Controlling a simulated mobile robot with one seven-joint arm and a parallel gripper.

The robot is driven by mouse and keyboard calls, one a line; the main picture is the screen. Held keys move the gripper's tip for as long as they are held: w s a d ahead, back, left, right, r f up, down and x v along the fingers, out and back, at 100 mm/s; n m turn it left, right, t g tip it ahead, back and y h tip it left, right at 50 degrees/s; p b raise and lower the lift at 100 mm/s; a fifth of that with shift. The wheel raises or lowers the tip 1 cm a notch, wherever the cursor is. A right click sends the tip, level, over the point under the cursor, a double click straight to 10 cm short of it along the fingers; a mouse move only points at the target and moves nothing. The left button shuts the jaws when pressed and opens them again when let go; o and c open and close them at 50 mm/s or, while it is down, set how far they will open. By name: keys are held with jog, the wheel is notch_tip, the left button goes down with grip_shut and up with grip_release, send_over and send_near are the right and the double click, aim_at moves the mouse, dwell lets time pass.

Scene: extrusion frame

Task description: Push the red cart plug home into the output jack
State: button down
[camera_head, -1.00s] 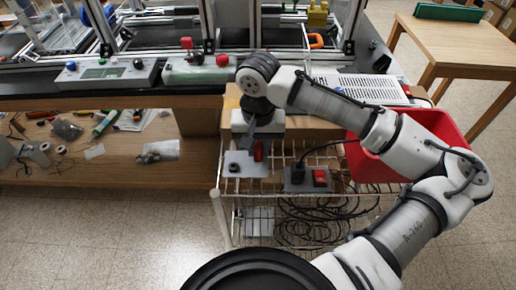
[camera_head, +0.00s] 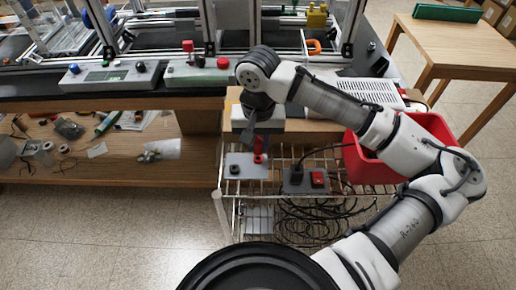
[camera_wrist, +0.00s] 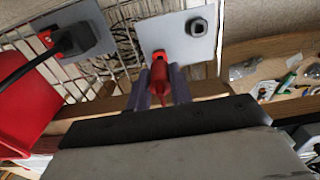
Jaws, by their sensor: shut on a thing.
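The red plug (camera_wrist: 160,82) is between the two fingers of my gripper (camera_wrist: 161,88), which is shut on it. In the wrist view its tip meets a red socket (camera_wrist: 158,56) on a light grey plate (camera_wrist: 180,42). I cannot tell how deep the plug sits. A black round socket (camera_wrist: 196,26) is on the same plate, to the right. In the head view my gripper (camera_head: 257,143) points down over the plate (camera_head: 246,173), with red showing at its tip. My fingers partly hide the plug there.
A grey box with a black plug and red switch (camera_head: 317,179) stands right of the plate on the wire cart (camera_head: 222,205). Black cables hang below. A red bin (camera_head: 375,167) is further right. A wooden board (camera_head: 310,128) lies behind the gripper.

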aim_at(258, 140)
jog(key=shift+r+p, duration=1.25)
jog(key=shift+r, duration=0.3)
